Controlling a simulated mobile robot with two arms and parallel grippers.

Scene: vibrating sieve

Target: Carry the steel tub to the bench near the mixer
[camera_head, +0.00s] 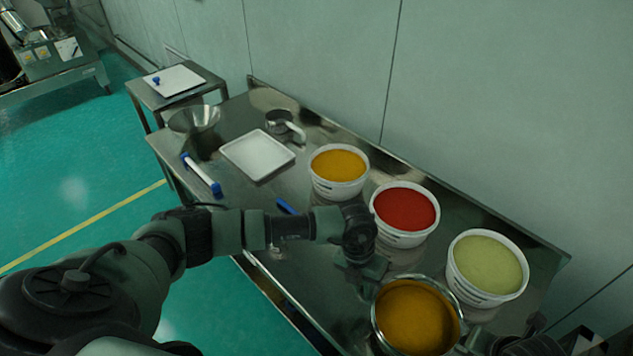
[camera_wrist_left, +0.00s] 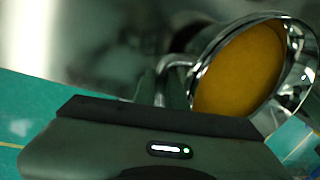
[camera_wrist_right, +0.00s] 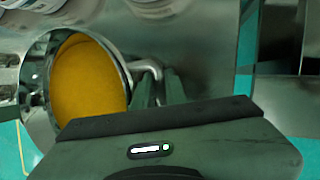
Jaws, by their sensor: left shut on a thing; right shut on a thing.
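The steel tub (camera_head: 373,322) holds a deep yellow-orange material and is at the bottom of the head view, at the near end of the steel bench. My left gripper (camera_head: 370,290) is shut on the tub's left handle. The left wrist view shows the tub's shiny rim (camera_wrist_left: 303,75) and the bent handle between my fingers. My right gripper (camera_head: 470,342) is at the tub's right side, partly cut off by the frame. In the right wrist view it is shut on the other handle of the tub (camera_wrist_right: 38,105). I cannot tell whether the tub's base touches the bench.
White buckets of yellow (camera_head: 338,190), red (camera_head: 404,240) and pale green (camera_head: 487,298) material stand along the wall side of the bench (camera_head: 318,243). A white tray (camera_head: 257,155), a funnel (camera_head: 195,122) and a metal cup (camera_head: 280,125) lie beyond. A machine (camera_head: 55,55) stands far left; the green floor between is clear.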

